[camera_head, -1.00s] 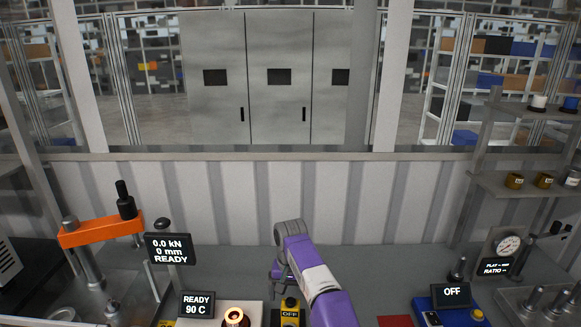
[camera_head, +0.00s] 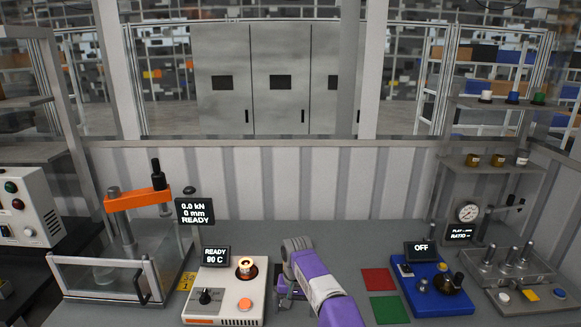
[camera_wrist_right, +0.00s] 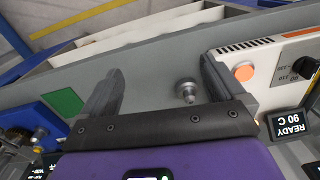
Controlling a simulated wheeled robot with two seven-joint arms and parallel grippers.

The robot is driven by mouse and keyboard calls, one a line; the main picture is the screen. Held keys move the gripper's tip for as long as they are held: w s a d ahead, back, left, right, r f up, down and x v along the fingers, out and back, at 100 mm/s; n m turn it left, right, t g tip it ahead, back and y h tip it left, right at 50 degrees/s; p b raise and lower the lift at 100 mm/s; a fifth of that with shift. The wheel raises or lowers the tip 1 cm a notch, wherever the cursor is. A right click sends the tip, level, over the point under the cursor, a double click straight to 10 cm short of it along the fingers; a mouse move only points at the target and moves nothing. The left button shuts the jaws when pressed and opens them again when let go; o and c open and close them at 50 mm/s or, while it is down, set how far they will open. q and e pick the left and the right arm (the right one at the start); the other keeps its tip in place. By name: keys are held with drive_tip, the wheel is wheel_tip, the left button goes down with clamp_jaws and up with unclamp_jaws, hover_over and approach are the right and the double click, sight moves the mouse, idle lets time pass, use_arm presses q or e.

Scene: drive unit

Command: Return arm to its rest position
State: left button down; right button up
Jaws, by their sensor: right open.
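My right arm, purple and white, reaches in from the bottom middle of the head view. Its gripper (camera_head: 287,297) is low over the bench between the heater unit and the coloured pads, mostly hidden behind its own arm. In the right wrist view the gripper (camera_wrist_right: 160,82) is open, its two dark fingers wide apart. A small metal knob (camera_wrist_right: 186,90) shows between them, near the right finger. Nothing is held. My left gripper is not in view.
The white heater unit (camera_head: 226,300), reading 90 C, stands just left of my right arm. Red (camera_head: 378,281) and green (camera_head: 389,309) pads and a blue device (camera_head: 438,290) lie right. A press with an orange arm (camera_head: 137,199) stands left. Bare bench (camera_head: 345,240) lies behind.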

drive_tip(key=s+d+f+y+b, duration=0.1)
drive_tip(key=s+d+f, duration=0.15)
drive_tip(key=f, duration=0.55)
drive_tip(key=s+d+f+y+b, duration=0.1)
drive_tip(key=s+f, duration=0.3)
drive_tip(key=f, duration=0.4)
drive_tip(key=s+d+f+b, duration=0.1)
drive_tip(key=s+d+f, duration=0.15)
drive_tip(key=f, duration=0.65)
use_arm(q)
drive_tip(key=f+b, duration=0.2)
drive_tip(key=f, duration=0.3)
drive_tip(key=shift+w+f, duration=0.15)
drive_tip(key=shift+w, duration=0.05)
use_arm(e)
drive_tip(key=s+d+f+m+y, duration=0.1)
drive_tip(key=s+f, duration=0.2)
drive_tip(key=s, duration=0.9)
drive_tip(key=s+d+f, duration=0.1)
drive_tip(key=s+f, duration=0.2)
drive_tip(key=s, duration=1)
drive_tip(key=shift+d+f+m+t+y, duration=0.3)
drive_tip(key=shift+m+y, duration=0.1)
